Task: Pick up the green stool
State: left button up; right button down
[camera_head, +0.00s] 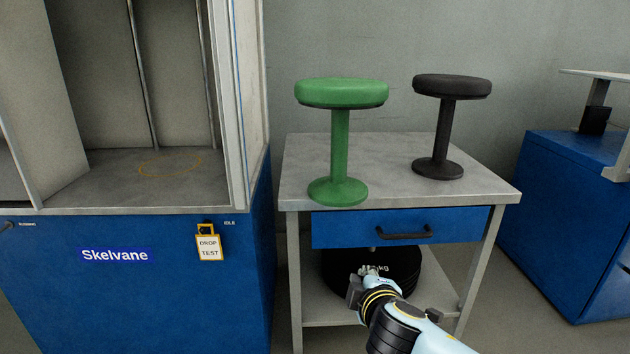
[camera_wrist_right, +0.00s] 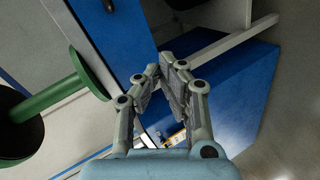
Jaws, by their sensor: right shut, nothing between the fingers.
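The green stool (camera_head: 340,150) stands upright on the left part of the grey table (camera_head: 400,160) in the head view. It has a round padded seat, a single post and a round base. In the right wrist view the green stool (camera_wrist_right: 60,95) shows at the left, turned sideways by the camera angle. My right gripper (camera_head: 366,274) is in front of the table, below the drawer and lower than the stool, apart from it. In the right wrist view my right gripper (camera_wrist_right: 160,75) is shut with nothing between its fingers. My left gripper is not in view.
A black stool (camera_head: 446,125) stands upright on the table's right side. The blue drawer (camera_head: 400,228) with a dark handle is under the tabletop. Black weight plates (camera_head: 410,268) lie on the lower shelf. A blue-based Skelvane cabinet (camera_head: 130,285) stands left; a blue cabinet (camera_head: 560,220) stands right.

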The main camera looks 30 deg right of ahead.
aim_at(321, 189)
jog(key=w+a+r+n+t, duration=0.3)
jog(key=w+r+n+t, duration=0.25)
jog(key=w+r, duration=0.8)
jog(key=x, duration=0.3)
jog(key=b+x, duration=0.1)
jog(key=x, duration=0.5)
jog(key=shift+w+d+r, duration=0.2)
jog(key=shift+d+r, duration=0.15)
jog(key=shift+d, duration=0.1)
jog(key=s, duration=0.1)
jog(key=s+d, duration=0.1)
jog(key=shift+s+d+r, duration=0.1)
jog(key=shift+s+r, duration=0.1)
jog(key=shift+s, duration=0.1)
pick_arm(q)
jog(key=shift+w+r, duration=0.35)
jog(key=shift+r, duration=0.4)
pick_arm(e)
jog(key=shift+s+d, duration=0.25)
jog(key=shift+s, duration=0.3)
